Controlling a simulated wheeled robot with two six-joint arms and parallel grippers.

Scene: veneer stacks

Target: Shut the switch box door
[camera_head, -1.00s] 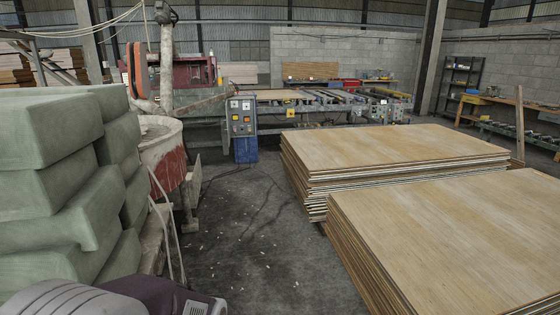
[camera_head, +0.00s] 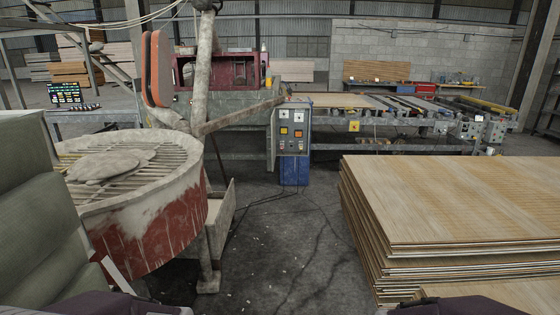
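A grey control box (camera_head: 293,130) with several buttons and coloured squares on its front stands on a blue base (camera_head: 294,170) at the far end of the aisle. Smaller grey boxes (camera_head: 470,130) with knobs sit at the right end of the conveyor line, too small to tell whether any has a door. Only dark parts of my arms show at the bottom edge. Neither gripper is in view.
A red and white round tub (camera_head: 165,228) with a slatted top stands at the left. Greenish blocks (camera_head: 38,240) are close at the left edge. Veneer stacks (camera_head: 450,195) fill the right.

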